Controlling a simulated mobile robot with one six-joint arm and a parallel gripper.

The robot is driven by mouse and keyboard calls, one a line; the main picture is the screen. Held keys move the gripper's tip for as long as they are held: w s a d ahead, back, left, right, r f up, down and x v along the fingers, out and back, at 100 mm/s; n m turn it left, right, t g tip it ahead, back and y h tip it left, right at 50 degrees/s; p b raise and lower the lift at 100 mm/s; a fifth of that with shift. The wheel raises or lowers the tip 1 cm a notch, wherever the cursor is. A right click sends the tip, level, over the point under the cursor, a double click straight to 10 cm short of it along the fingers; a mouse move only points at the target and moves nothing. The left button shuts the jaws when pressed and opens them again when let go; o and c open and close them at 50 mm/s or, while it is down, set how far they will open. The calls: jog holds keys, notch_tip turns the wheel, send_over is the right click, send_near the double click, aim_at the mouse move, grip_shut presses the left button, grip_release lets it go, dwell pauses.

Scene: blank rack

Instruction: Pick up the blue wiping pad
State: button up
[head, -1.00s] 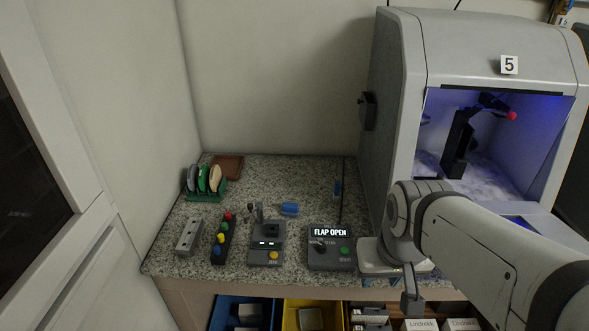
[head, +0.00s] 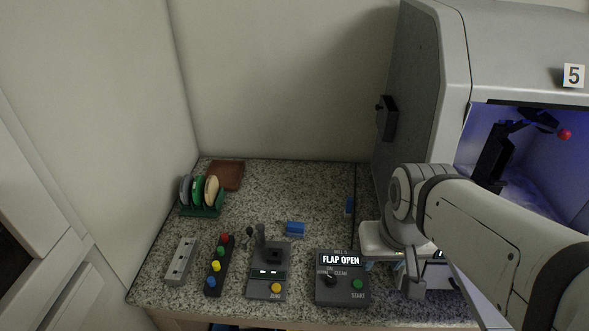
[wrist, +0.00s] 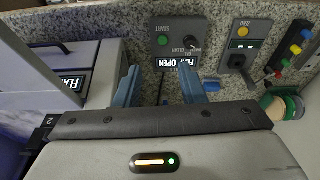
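A small blue block (head: 295,229), which looks like the wiping pad, lies on the speckled counter behind the joystick box and the control panel. It also shows in the wrist view (wrist: 212,84), just right of the right finger.
The "FLAP OPEN" panel (head: 341,280), joystick box (head: 267,272), coloured button strip (head: 220,265) and grey bar (head: 180,262) line the counter front. A green rack (head: 202,208) holds discs at left. The grey cabinet (head: 425,110) stands right. The back middle counter is clear.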

jog(key=shift+o, duration=0.4)
jog(key=shift+d, duration=0.15)
jog(key=shift+o, duration=0.8)
jog(key=shift+w, duration=0.2)
jog(key=o, duration=0.6)
jog(key=shift+m+g, duration=0.4)
jog(key=shift+g, duration=0.2)
jog(key=w+a, duration=0.1)
jog(key=w, duration=0.3)
jog(key=w+a, duration=0.2)
jog(key=w, duration=0.2)
jog(key=w+a+f, duration=0.1)
jog(key=w, duration=0.3)
jog(key=shift+w+a+f, duration=0.1)
jog(key=shift+w+a, duration=0.05)
jog(key=shift+a, duration=0.25)
jog(key=shift+o, duration=0.2)
jog(key=g, duration=0.1)
send_over(296, 224)
jog(key=shift+m, duration=0.4)
notch_tip(296, 224, down, 11)
jog(key=shift+d+f+p, duration=0.1)
jog(key=shift+d+p, duration=0.05)
jog(key=shift+p, duration=0.25)
jog(key=shift+a+f+p, duration=0.2)
jog(key=shift+f+p, duration=0.25)
jog(key=shift+f, duration=3.7)
